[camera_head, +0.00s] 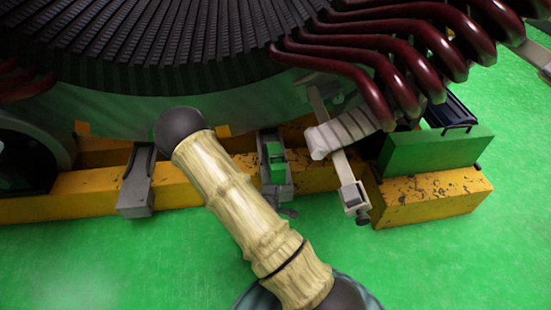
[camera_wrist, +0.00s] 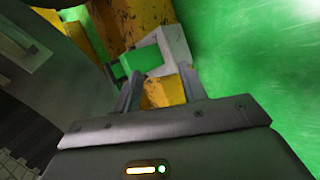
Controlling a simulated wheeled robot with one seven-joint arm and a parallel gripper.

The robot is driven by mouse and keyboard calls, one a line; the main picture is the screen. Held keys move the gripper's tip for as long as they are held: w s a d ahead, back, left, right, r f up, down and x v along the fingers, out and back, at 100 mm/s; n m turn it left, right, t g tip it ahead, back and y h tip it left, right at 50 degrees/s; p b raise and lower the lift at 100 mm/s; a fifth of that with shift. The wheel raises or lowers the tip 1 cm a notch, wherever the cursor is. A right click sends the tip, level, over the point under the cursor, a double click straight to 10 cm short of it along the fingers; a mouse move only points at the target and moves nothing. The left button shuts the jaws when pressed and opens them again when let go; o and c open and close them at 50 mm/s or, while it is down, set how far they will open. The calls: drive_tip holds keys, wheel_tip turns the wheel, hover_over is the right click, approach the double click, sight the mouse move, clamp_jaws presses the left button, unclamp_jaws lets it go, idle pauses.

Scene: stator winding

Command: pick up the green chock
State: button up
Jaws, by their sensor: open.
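In the wrist view, a green piece (camera_wrist: 143,58) that looks like this chock shows beyond the fingertips, beside a pale grey bracket part (camera_wrist: 174,43). The green piece lies past the left fingertip. I cannot make out the gripper in the head view.
Yellow beams (camera_head: 85,195) run under the large dark slotted stator (camera_head: 150,35). Dark red coil ends (camera_head: 375,60) overhang at the upper right. Another grey bracket (camera_head: 138,185) stands at left, and a larger green block (camera_head: 435,150) at right. The green floor (camera_head: 450,265) is open in front.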

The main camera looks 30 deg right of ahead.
drive_tip(key=s+a+r+m+g+y+p, duration=0.1)
drive_tip(key=s+a+r+m+y+p, duration=0.1)
drive_tip(key=r, duration=0.8)
drive_tip(key=s+a+r+m+g+y+p, duration=0.1)
drive_tip(key=s+a+r+m, duration=0.4)
drive_tip(key=r, duration=0.6)
drive_tip(key=s+a+r+m+g+y+p, duration=0.1)
drive_tip(key=s+a+r+m+y+p, duration=0.2)
drive_tip(key=r, duration=0.8)
drive_tip(key=shift+s+a+r+m+g+y+p, duration=0.15)
drive_tip(key=shift+s+a+m+g+y+p, duration=0.25)
drive_tip(key=shift+s+p, duration=0.75)
drive_tip(key=shift+d, duration=0.1)
drive_tip(key=shift+c, duration=0.6)
